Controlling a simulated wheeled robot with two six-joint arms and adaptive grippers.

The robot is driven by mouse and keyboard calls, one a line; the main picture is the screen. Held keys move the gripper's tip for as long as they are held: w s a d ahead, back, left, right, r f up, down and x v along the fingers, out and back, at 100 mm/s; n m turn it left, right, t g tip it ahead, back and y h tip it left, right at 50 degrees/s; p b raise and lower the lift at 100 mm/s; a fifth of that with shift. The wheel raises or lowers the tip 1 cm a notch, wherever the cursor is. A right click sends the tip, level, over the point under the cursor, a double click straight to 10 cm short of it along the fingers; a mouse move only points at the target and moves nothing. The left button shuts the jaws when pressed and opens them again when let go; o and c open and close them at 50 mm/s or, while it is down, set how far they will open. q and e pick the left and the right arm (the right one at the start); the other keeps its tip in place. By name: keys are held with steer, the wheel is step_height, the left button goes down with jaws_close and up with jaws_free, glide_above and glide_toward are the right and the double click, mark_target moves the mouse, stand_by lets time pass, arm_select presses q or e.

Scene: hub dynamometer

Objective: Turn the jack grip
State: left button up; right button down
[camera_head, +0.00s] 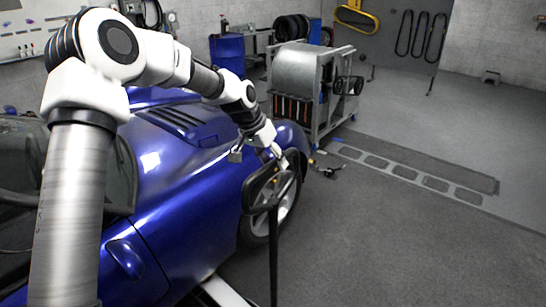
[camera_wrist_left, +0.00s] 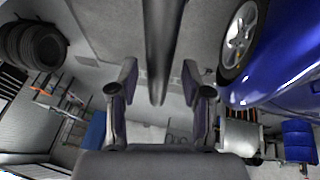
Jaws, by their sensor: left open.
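The jack grip (camera_head: 262,188) is a black loop-like handle on top of an upright dark shaft (camera_head: 273,255), in front of the blue car's wheel. My left gripper (camera_head: 279,157) is at the upper part of the grip in the head view. In the left wrist view, my left gripper (camera_wrist_left: 158,82) is open, with one finger on each side of a dark bar (camera_wrist_left: 162,45) that looks like part of the jack handle. I cannot tell whether the fingers touch it. My right gripper is in neither view.
The blue car (camera_head: 185,190) fills the left side, its wheel (camera_head: 284,205) close behind the grip. A metal cart (camera_head: 300,72) stands at the back. A pale beam (camera_head: 225,292) lies low beside the car. The grey floor to the right (camera_head: 400,245) is clear.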

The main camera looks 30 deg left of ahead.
arm_select(q)
steer(key=shift+w, duration=0.1)
steer(key=shift+s+r, duration=0.45)
steer(key=shift+s, duration=0.15)
jaws_close()
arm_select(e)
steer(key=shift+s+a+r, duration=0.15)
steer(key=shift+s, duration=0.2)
